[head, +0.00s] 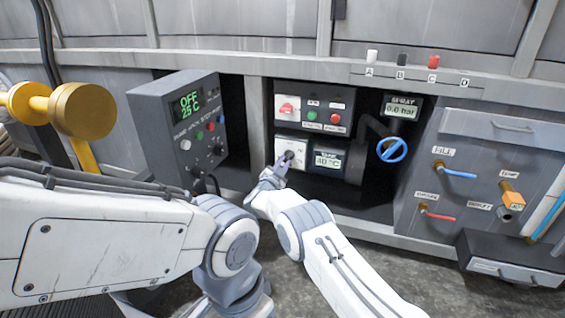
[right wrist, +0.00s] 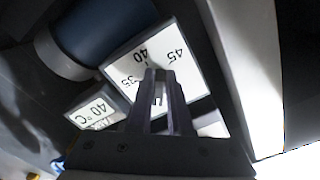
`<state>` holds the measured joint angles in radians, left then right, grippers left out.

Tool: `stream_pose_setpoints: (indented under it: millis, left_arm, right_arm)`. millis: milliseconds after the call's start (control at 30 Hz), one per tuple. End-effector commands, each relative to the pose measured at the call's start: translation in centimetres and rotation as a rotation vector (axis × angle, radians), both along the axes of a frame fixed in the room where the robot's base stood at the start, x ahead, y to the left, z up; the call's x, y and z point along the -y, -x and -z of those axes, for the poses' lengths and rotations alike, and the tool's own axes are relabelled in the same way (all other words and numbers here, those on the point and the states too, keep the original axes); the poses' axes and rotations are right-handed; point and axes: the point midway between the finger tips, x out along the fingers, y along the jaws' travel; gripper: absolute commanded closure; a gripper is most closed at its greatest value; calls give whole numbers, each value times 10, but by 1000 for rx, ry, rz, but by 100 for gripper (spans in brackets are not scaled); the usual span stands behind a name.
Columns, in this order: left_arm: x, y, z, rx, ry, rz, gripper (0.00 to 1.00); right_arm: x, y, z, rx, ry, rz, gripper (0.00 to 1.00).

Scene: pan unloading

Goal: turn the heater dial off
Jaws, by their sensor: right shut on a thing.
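The heater dial (head: 289,154) is a small dark knob on a white plate (head: 303,145) in the recessed panel. In the right wrist view the plate (right wrist: 178,50) shows upside down, with marks 35, 40 and 45. My right gripper (head: 283,163) is at the dial, shut on its knob; its two fingers (right wrist: 160,78) stand against the plate and mostly hide the knob. The dial's exact pointing direction cannot be told. The temperature display (head: 328,159) right of the dial reads 40 °C. My left arm comes in from the left, but its gripper is out of view.
Above the dial is a panel (head: 313,104) with a red switch and green and red buttons. A grey box (head: 180,125) reading OFF 25 C stands to the left. A blue valve wheel (head: 392,150) is to the right, beside a pipe.

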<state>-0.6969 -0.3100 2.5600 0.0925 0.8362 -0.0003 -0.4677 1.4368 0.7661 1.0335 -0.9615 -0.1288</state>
Motion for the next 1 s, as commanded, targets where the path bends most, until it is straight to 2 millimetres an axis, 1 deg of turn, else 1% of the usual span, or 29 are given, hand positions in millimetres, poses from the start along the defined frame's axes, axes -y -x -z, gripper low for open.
stream_pose_setpoints:
  millis: [200,500,700,1000]
  left_arm:
    - [0,0,-4,0,0,0,50]
    - [0,0,-8,0,0,0,50]
    - [0,0,-9,0,0,0,50]
    - [0,0,-11,0,0,0,50]
  right_arm:
    - [3,1,3,-67,196,0,100]
    - [7,3,4,-142,430,-2,100]
    - [8,3,5,-178,537,-1,100]
    - [10,4,5,-202,613,-1,100]
